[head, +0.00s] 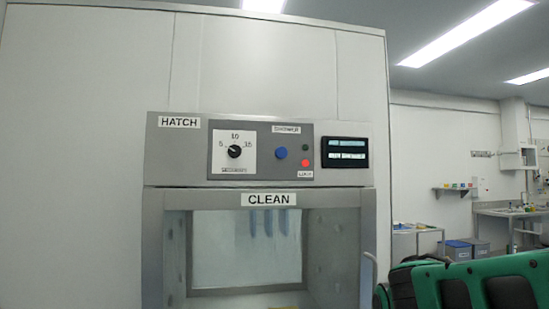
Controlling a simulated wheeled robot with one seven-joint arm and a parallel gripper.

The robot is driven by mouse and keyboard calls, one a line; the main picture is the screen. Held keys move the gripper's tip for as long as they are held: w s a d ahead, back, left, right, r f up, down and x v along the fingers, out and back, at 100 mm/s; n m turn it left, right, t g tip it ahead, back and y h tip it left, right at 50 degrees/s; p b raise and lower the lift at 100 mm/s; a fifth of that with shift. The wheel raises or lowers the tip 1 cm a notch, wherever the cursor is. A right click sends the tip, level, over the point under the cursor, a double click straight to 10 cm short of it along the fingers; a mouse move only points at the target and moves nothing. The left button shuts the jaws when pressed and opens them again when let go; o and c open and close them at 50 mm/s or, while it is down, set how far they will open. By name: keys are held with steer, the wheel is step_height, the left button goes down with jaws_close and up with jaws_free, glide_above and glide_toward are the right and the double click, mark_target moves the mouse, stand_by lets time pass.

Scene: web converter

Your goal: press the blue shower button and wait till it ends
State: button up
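The blue shower button (281,153) is round and sits under a small "SHOWER" label on the dark grey control panel (292,170) of the hatch. Left of it is a black dial (235,151) on a white scale plate. Right of it are a small dark spot and a red light (306,163). Further right is a black display (345,152) with two lit rows, too blurred to read.
Below the panel, the hatch window marked "CLEAN" (268,199) shows a chamber with bluish hanging shapes. A green and black object (470,284) fills the lower right. Behind it are a wall shelf (455,188), benches and bins. Space before the panel looks clear.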

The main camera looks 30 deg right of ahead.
stand_by(0.4)
jaws_close()
stand_by(1.5)
